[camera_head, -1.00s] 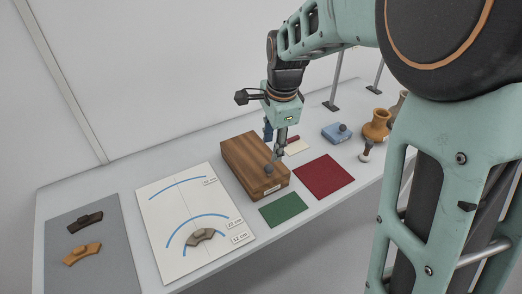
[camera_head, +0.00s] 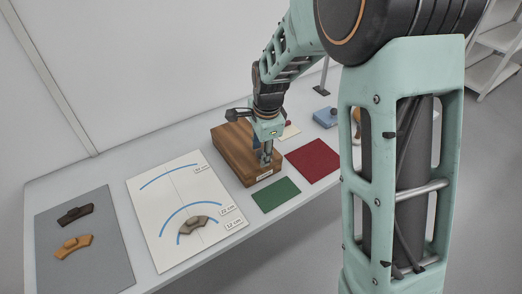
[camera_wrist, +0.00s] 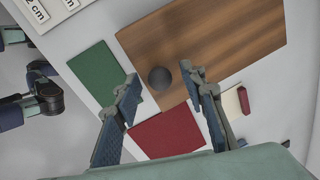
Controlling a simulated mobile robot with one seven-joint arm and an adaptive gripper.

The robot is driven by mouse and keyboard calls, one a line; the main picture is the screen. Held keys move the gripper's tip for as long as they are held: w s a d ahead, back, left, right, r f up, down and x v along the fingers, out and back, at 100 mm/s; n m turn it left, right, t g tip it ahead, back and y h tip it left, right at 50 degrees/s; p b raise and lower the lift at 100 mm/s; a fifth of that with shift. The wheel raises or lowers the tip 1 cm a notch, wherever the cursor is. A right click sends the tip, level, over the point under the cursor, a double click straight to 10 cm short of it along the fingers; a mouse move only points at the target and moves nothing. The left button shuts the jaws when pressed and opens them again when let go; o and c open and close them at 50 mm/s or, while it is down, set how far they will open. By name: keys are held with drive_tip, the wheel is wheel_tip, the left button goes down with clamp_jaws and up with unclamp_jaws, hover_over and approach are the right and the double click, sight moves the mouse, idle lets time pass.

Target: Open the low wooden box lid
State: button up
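The low wooden box (camera_head: 228,150) stands on the table with its lid down. It also fills the upper part of the wrist view (camera_wrist: 225,35). A dark round knob (camera_wrist: 160,78) sits on the lid near one corner. My gripper (camera_wrist: 158,80) is open, with one finger on each side of the knob in the picture. I see a gap between the knob and each finger. In the head view my gripper (camera_head: 266,160) is over the near right end of the box and hides the knob.
A green mat (camera_head: 276,194) and a red mat (camera_head: 312,159) lie before and right of the box. A white arc sheet (camera_head: 165,235) with a sherd lies to the left. A grey mat (camera_head: 100,265) holds two more sherds. A blue box (camera_head: 325,117) stands behind right.

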clamp_jaws()
drive_tip(key=shift+r, duration=0.15)
